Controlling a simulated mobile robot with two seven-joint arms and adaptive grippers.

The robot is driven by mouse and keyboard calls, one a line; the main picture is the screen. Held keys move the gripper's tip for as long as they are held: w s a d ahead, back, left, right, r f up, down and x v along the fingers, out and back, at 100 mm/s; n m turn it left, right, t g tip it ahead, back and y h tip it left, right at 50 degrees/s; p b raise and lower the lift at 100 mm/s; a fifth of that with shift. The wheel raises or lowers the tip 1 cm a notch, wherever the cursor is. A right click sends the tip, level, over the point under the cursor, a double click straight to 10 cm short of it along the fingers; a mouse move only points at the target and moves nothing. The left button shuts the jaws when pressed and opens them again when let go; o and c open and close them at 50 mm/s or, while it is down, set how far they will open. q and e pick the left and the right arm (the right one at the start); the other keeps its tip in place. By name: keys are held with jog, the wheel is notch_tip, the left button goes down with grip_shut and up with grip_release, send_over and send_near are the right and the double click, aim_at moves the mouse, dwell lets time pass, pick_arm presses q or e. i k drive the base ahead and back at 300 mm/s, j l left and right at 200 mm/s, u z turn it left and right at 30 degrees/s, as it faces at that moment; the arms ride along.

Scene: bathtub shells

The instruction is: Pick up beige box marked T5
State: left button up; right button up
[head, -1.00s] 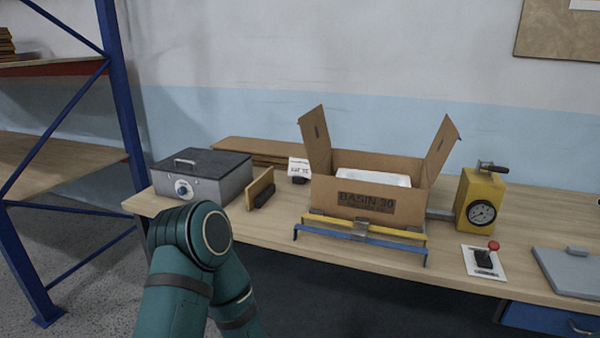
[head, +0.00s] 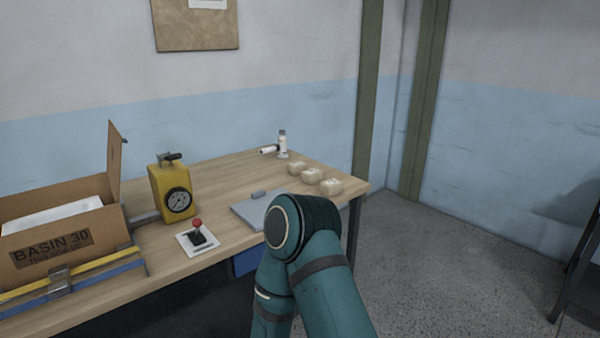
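Three small beige boxes stand in a row at the right end of the wooden table: a far one (head: 297,168), a middle one (head: 312,176) and a near one (head: 331,187). Their markings are too small to read, so I cannot tell which is T5. All three rest on the table top, apart from my arm. A teal arm of mine stands in front of the table's right part, with its bent joint just left of and below the boxes in the picture. Neither gripper shows.
A grey flat plate (head: 252,212) lies left of the boxes, partly behind my arm. A white bottle-like item (head: 282,146) stands behind them. A yellow gauge unit (head: 173,190), a red-knobbed lever (head: 198,232) and an open BASIN 30 carton (head: 105,222) stand further left.

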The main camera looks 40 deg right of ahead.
aim_at(310, 176)
jog(key=i+l+z, duration=0.5)
jog(key=i+l, duration=0.15)
jog(key=l, duration=0.4)
jog(key=i+l+z, duration=0.5)
jog(key=i+l, duration=0.3)
